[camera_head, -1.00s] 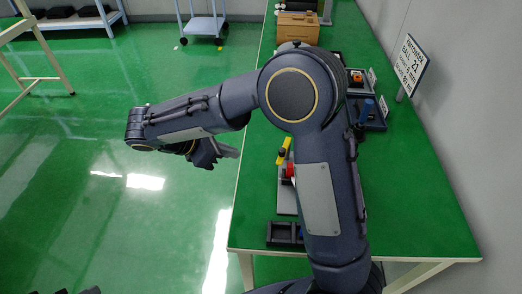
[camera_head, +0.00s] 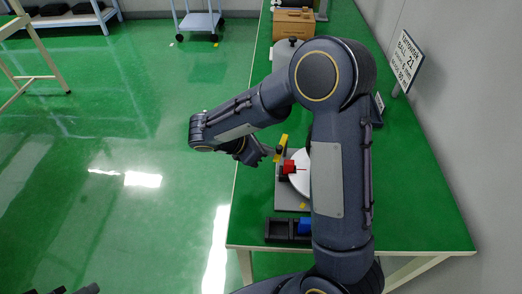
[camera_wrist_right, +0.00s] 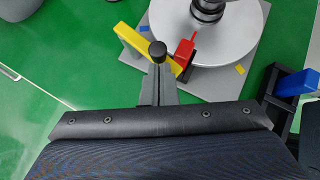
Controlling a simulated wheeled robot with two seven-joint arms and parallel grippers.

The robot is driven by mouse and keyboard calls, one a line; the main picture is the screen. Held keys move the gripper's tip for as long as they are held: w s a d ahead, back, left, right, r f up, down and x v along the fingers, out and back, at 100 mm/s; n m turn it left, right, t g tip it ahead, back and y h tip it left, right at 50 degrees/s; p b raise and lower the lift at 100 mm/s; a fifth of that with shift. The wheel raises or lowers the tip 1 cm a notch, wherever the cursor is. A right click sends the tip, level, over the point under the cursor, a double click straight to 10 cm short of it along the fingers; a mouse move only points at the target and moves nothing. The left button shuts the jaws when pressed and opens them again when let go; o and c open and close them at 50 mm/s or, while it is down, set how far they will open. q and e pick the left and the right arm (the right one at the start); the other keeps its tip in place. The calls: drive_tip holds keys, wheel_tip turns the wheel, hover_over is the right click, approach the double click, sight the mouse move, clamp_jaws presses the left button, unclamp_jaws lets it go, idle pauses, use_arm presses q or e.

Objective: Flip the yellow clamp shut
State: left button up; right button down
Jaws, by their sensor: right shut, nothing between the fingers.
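The yellow clamp (camera_head: 281,148) is a bar at the left edge of a grey base plate, slanting upward and clear of the round disc. In the wrist view the yellow clamp (camera_wrist_right: 135,42) runs diagonally. My right gripper (camera_head: 263,155) is shut and empty, just left of the clamp in the head view. In the wrist view its dark shut fingertips (camera_wrist_right: 158,52) overlap the lower part of the bar; I cannot tell whether they touch it.
A pale round disc (camera_wrist_right: 233,45) with a dark central post sits on the grey plate (camera_head: 284,196). A black tray (camera_head: 280,230) with a blue piece is nearer. My right arm hides much of the green table. A box (camera_head: 294,23) stands at the far end.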

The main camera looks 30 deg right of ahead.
drive_tip(key=shift+s+d+n+t, duration=0.3)
drive_tip(key=shift+s+d, duration=0.1)
drive_tip(key=shift+s, duration=0.2)
drive_tip(key=shift+s+d+n+t, duration=0.2)
drive_tip(key=shift+s+d+n, duration=0.15)
drive_tip(key=shift+s, duration=0.2)
drive_tip(key=shift+w+p, duration=0.1)
drive_tip(key=shift+p, duration=0.2)
